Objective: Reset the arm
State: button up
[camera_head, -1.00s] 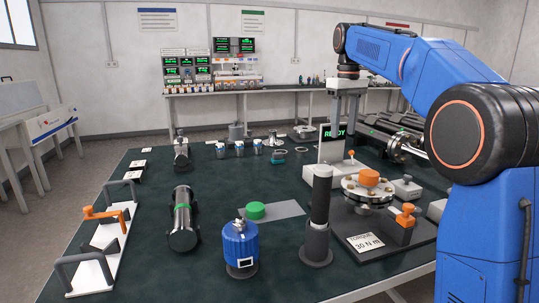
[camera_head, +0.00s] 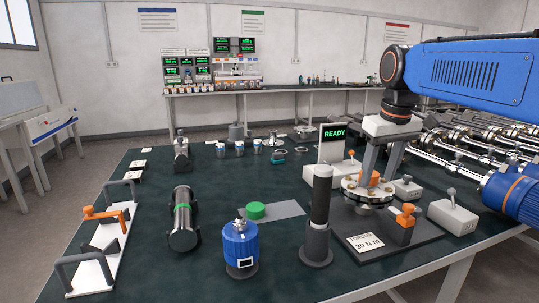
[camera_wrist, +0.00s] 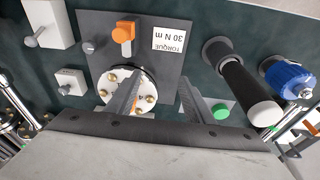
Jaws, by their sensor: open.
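My gripper (camera_head: 380,170) points down over the torque station at the right of the table, its two grey fingers apart with nothing seen held. It also shows in the wrist view (camera_wrist: 160,82), with one finger in front of the round flange. The metal flange (camera_head: 352,194) has bolts around its rim and an orange centre that the fingers partly cover. It sits on a dark base plate (camera_head: 370,238) marked "TORQUE 30 N m". I cannot tell whether the fingers touch the flange. My blue arm reaches in from the upper right.
A tall dark post (camera_head: 318,215) stands left of the flange, beside a blue canister (camera_head: 240,245). A "READY" display (camera_head: 334,140) stands behind. A grey box with a lever (camera_head: 453,217) is at right. Metal cylinders (camera_head: 460,150) lie at the back right.

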jog(key=s+d+f+m+t, duration=0.2)
jog(key=s+f+m, duration=0.1)
jog(key=s+f, duration=1.8)
jog(key=shift+s, duration=0.55)
